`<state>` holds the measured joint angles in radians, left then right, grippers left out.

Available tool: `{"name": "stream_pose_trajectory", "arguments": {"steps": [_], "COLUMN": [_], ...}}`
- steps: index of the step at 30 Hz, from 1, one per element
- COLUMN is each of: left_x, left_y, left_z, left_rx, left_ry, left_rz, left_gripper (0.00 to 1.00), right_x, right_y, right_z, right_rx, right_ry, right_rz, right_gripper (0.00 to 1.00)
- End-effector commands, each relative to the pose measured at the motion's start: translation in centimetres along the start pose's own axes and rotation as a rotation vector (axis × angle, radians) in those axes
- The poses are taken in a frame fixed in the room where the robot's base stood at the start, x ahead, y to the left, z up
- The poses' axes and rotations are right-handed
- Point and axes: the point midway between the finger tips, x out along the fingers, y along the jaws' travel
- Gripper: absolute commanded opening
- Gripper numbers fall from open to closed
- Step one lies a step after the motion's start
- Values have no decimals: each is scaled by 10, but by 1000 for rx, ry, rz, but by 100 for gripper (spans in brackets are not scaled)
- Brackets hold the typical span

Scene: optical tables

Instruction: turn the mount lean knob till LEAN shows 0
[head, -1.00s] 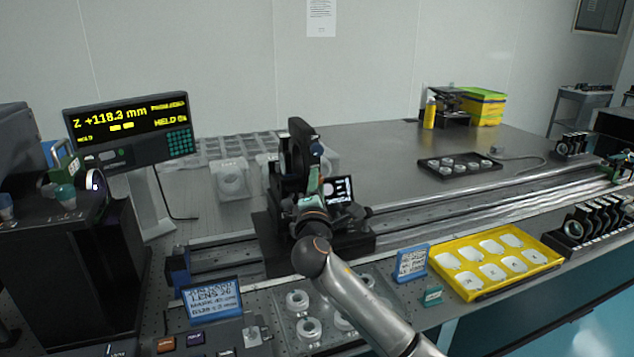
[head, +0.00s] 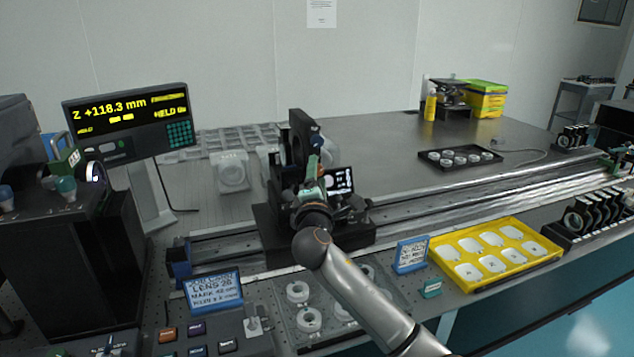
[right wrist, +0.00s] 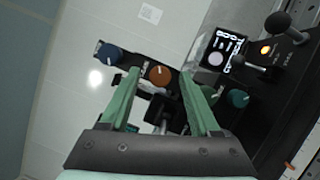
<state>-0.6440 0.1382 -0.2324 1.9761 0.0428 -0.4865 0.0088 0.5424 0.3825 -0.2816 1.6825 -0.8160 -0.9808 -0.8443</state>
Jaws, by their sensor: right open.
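The black lens mount (head: 301,143) stands on a carriage on the rail, with a small screen (head: 341,181) at its right. The screen's text is too small to read in the head view and tilted and unclear in the right wrist view (right wrist: 221,53). The wrist view shows a blue knob (right wrist: 112,53), an orange knob (right wrist: 160,76) and a teal knob (right wrist: 238,98); I cannot read which is lean. My right gripper (right wrist: 158,80) is open, its green fingertips on either side of the orange knob; contact cannot be told. My left gripper is out of view.
A readout (head: 130,122) at left shows Z +118.3 mm. A yellow tray (head: 463,283), a blue-framed card (head: 212,291) and a clear plate with ring-shaped parts (head: 285,325) lie in front of the rail (head: 480,190). A dark lens tray (head: 432,170) sits behind it.

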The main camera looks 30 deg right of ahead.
Motion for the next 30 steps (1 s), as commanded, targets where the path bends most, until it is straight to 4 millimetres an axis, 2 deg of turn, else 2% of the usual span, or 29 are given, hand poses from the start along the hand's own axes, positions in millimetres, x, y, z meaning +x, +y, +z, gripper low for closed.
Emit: {"name": "stream_pose_trajectory", "arguments": {"steps": [5,18,24,30], "left_x": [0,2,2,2], "left_y": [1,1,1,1], "left_z": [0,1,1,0], "left_rx": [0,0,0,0], "left_ry": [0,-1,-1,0], "left_rz": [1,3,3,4], "left_gripper": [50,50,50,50], "right_x": [-18,-105,-122,-124], "right_y": [-1,-1,-1,0], "right_z": [-1,-1,0,0], "right_rx": [0,2,0,-1], "right_ry": [3,3,0,0], "right_rz": [-1,-2,-2,-1], "right_gripper": [63,63,63,63]}}
